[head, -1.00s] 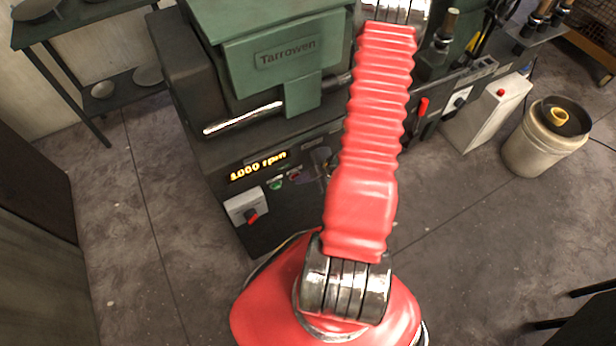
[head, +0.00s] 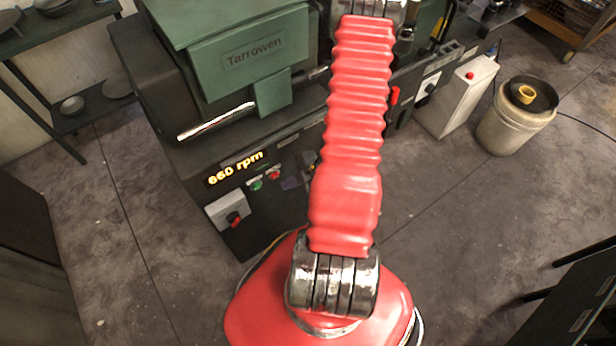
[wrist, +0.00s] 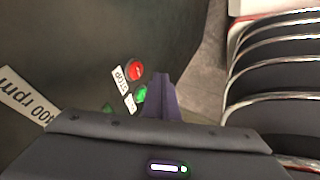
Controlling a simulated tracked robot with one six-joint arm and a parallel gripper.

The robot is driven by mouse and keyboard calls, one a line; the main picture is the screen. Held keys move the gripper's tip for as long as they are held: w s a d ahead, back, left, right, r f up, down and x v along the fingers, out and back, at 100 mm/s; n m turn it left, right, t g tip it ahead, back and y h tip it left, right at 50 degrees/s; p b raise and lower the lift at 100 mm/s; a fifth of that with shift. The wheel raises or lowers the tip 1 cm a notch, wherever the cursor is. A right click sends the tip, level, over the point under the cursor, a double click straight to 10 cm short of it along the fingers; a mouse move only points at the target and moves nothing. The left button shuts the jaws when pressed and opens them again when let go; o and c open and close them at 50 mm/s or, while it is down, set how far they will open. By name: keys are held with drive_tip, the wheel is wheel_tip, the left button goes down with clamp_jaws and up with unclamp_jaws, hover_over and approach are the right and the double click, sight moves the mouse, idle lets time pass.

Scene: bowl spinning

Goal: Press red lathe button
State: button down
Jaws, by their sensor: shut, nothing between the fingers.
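The red button (head: 274,174) is on the dark front of the green lathe (head: 236,62), right of the green button (head: 257,184). In the wrist view the red button (wrist: 135,71) has a white STOP label, and the green button (wrist: 140,94) is below it. My gripper (wrist: 161,84) is shut and empty, its purple fingers beside the buttons, with the tips just right of the red one. A gap shows between tips and red button; the depth is hard to tell. In the head view my gripper (head: 294,182) is small and partly behind my red arm.
The lit display (head: 236,169) reads 660 rpm. A grey switch box (head: 226,209) with a red knob sits below it. Another grey box (head: 455,98) with a red button stands at the right, near a bucket (head: 508,125). A shelf (head: 85,112) is at the left.

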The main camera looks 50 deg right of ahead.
drive_tip(key=v, duration=0.9)
idle(1.0)
